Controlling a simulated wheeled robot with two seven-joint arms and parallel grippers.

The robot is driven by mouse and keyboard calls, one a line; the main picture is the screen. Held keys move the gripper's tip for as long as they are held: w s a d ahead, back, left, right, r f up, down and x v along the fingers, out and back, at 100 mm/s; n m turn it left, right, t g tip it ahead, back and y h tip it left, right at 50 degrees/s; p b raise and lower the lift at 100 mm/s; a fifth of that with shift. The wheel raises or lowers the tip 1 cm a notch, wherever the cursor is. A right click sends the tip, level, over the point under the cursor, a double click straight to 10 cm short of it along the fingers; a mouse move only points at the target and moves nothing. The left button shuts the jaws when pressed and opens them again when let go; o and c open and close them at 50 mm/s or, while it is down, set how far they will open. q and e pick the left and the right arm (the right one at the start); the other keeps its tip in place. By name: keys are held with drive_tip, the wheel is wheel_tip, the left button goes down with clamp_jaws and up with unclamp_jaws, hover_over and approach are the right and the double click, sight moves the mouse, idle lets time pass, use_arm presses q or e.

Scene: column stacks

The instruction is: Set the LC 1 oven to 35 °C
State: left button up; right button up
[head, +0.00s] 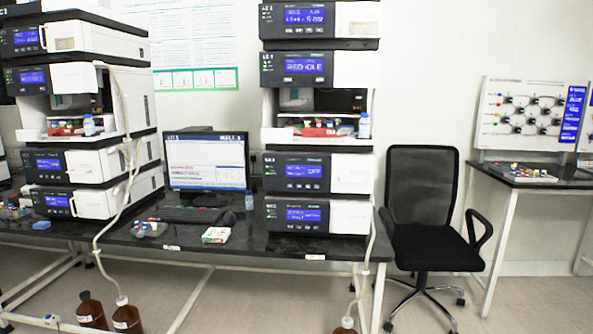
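Two instrument stacks stand on the black bench. The left stack (85,115) and the middle stack (318,115) each have several modules with blue displays. In the middle stack, the module below the open sample bay (303,171) shows what looks like "OFF". A similar module (48,164) sits below the bay of the left stack; its display text is too small to read. The stack labels are too small to tell for certain which is LC 1, and I cannot tell which module is the oven. Neither of my grippers is in view.
A monitor (205,160) and keyboard (190,214) stand between the stacks. A small box (216,235) lies near the bench front. An office chair (430,210) stands right of the bench. Brown bottles (127,318) stand on the floor below. Open floor lies in front.

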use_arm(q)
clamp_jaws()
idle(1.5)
